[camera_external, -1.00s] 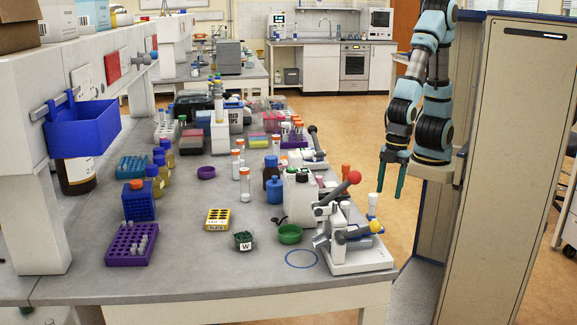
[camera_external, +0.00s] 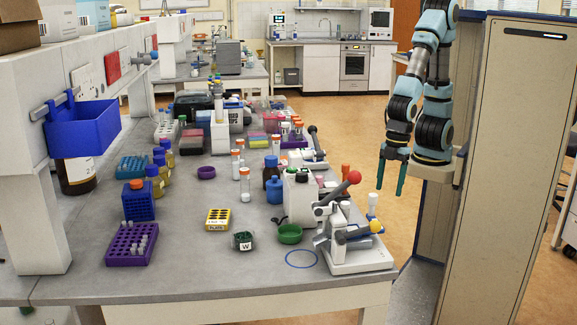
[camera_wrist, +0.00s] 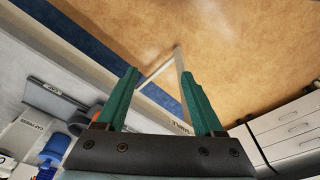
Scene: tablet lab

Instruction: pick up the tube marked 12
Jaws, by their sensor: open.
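My gripper (camera_external: 391,176) is open and empty, hanging over the floor just off the right side of the bench. Its two green fingers also show in the wrist view (camera_wrist: 160,92), spread apart with only floor and a bench edge beyond them. Orange-capped tubes (camera_external: 244,180) stand upright near the middle of the bench, well to the left of my gripper. A purple rack (camera_external: 118,252) at the front left holds several small clear tubes (camera_external: 140,243). The number 12 is not readable on any tube.
The press-like device (camera_external: 352,258) with red and yellow knobs stands at the bench's right edge, nearest my gripper. A yellow block (camera_external: 218,216), a green dish (camera_external: 290,234) and a black-lidded jar marked W (camera_external: 243,241) stand left of it. The front bench edge is clear.

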